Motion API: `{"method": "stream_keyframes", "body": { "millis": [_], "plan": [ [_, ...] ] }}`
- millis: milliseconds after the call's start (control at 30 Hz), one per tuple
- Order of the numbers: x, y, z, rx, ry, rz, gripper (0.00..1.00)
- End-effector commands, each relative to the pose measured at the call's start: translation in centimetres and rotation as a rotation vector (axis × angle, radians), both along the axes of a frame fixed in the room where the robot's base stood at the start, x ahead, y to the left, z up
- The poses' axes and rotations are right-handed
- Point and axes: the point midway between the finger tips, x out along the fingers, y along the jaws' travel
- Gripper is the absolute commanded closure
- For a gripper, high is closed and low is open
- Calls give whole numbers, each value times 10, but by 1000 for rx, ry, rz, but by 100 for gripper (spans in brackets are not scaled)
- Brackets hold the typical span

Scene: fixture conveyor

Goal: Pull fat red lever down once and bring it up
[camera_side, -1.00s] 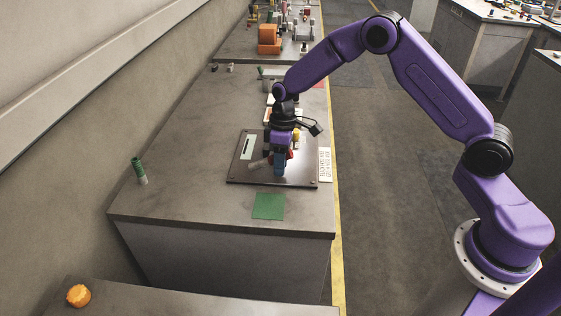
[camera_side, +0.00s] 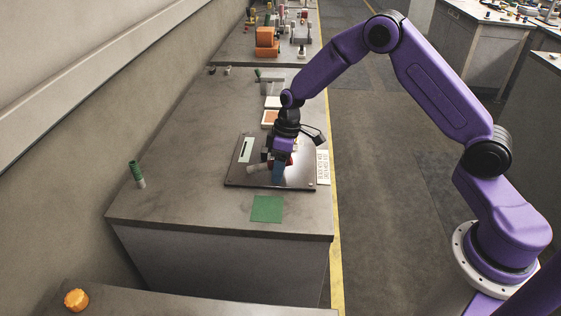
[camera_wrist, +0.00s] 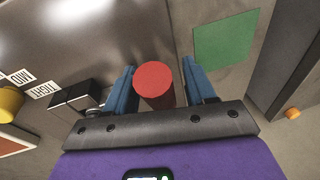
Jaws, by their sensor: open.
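The fat red lever (camera_wrist: 154,82) shows in the wrist view as a thick red cylinder seen end-on. My gripper (camera_wrist: 161,88) is open, with one blue finger on each side of the lever. The lever lies between the fingers; a gap shows on its right, and its left side is close to the left finger. In the side view my gripper (camera_side: 278,172) is low over the dark panel (camera_side: 240,178), and only a small red patch shows beside the fingers. The lever's base is hidden.
In the wrist view, a black block (camera_wrist: 75,98) and a yellow knob (camera_wrist: 9,104) lie to the left, near printed labels. A green square (camera_wrist: 226,39) lies flat on clear bench beside the panel.

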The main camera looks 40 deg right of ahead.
Motion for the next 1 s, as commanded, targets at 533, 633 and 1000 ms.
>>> {"method": "stream_keyframes", "body": {
  "millis": [533,633,1000],
  "plan": [
    [2,-19,86,1,-6,0,45],
    [3,-24,107,1,-6,-1,45],
    [3,-37,162,0,-3,-1,45]
  ]
}}
